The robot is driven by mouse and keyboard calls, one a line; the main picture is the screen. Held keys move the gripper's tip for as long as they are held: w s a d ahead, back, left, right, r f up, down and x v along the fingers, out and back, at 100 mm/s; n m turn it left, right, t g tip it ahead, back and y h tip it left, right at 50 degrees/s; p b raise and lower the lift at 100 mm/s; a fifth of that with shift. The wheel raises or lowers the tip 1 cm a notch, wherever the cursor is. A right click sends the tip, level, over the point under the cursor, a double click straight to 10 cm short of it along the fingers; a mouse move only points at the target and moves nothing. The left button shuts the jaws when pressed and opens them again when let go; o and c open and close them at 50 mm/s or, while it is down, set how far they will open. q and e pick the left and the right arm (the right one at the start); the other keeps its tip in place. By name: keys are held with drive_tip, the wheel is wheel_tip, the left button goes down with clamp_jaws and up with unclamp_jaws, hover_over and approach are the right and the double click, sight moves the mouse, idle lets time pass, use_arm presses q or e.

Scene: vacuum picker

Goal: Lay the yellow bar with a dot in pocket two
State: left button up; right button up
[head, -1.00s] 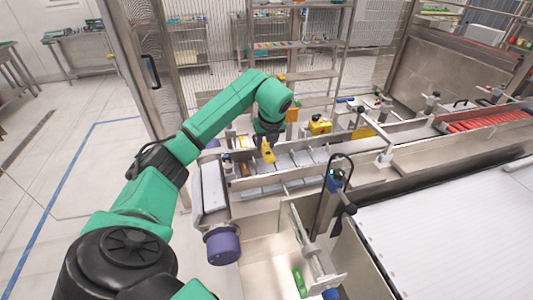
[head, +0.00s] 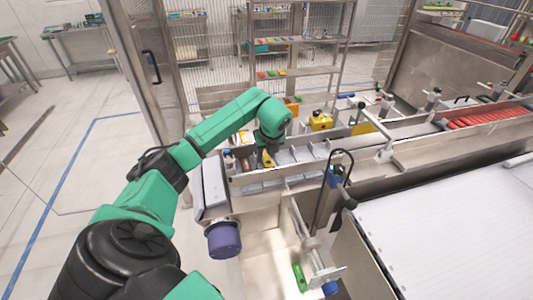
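My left gripper (head: 268,149) reaches down over the left end of the pocketed conveyor (head: 262,188). It appears shut on a yellow bar (head: 268,159), whose lower end is at the pockets, right of a brownish bar (head: 245,165) in the leftmost part of the row. I cannot tell whether the yellow bar touches the pocket floor, and a dot on it is too small to make out. The pockets (head: 302,154) to the right look empty. My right gripper is not in view.
A yellow box-shaped device (head: 320,121) stands behind the conveyor. Red bars (head: 488,118) lie in a channel at the right. A bracket with a black cable (head: 335,185) rises in front of the conveyor. A green bar (head: 299,277) lies in the bin below.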

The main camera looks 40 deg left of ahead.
sight(271, 166)
use_arm(q)
drive_tip(key=o, duration=0.4)
drive_tip(key=shift+r, duration=0.1)
drive_tip(key=shift+w+r+p, duration=0.1)
drive_tip(key=shift+r+p, duration=0.25)
drive_tip(key=shift+p, duration=0.05)
drive_tip(key=b+v, duration=0.3)
drive_tip(key=v, duration=0.9)
drive_tip(key=shift+a+r, duration=0.1)
drive_tip(key=shift+r, duration=0.15)
drive_tip(key=shift+f, duration=0.1)
